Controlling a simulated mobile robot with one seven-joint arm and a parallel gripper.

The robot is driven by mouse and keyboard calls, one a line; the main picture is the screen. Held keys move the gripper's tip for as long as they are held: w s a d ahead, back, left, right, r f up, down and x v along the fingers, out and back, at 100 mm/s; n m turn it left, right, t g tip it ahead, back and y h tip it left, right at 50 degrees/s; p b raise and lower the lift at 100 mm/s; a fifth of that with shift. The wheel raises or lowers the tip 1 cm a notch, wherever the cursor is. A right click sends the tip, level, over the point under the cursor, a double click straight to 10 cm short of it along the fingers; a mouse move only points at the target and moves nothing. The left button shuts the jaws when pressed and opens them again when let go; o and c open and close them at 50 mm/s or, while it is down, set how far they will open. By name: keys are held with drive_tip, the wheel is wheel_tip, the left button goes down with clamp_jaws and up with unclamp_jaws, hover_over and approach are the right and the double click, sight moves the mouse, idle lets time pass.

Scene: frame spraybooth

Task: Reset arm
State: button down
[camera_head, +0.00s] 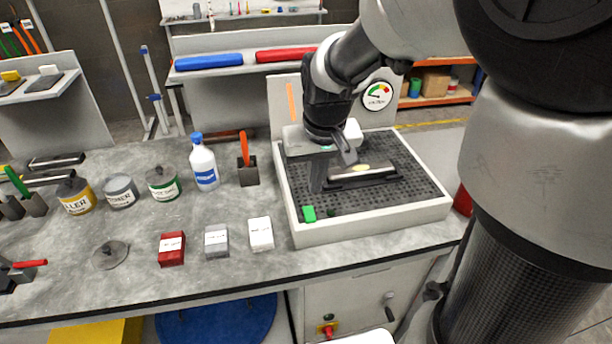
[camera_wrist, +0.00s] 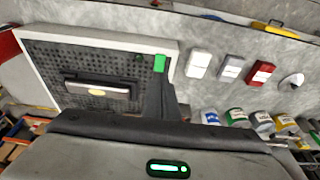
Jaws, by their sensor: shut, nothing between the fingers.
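My gripper (camera_head: 333,178) hangs over the left part of the white-rimmed spray tray (camera_head: 372,228), above its dark perforated bed. Its fingers are shut with nothing between them.
Red (camera_head: 171,249), grey (camera_head: 216,241) and white (camera_head: 260,233) boxes stand left of the tray along the front. A white bottle (camera_head: 204,165), a holder with an orange-handled tool (camera_head: 247,172) and several cans stand behind. A round gauge (camera_head: 377,95) stands at the tray's back.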

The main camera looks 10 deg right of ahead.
drive_tip(key=shift+s+r, duration=0.25)
drive_tip(key=shift+r, duration=0.35)
drive_tip(key=s+r+t+p, duration=0.2)
drive_tip(key=s+r+p, duration=0.1)
drive_tip(key=s+r, duration=0.8)
drive_tip(key=s, duration=0.4)
drive_tip(key=shift+s+r+t, duration=0.3)
drive_tip(key=shift+r, duration=0.1)
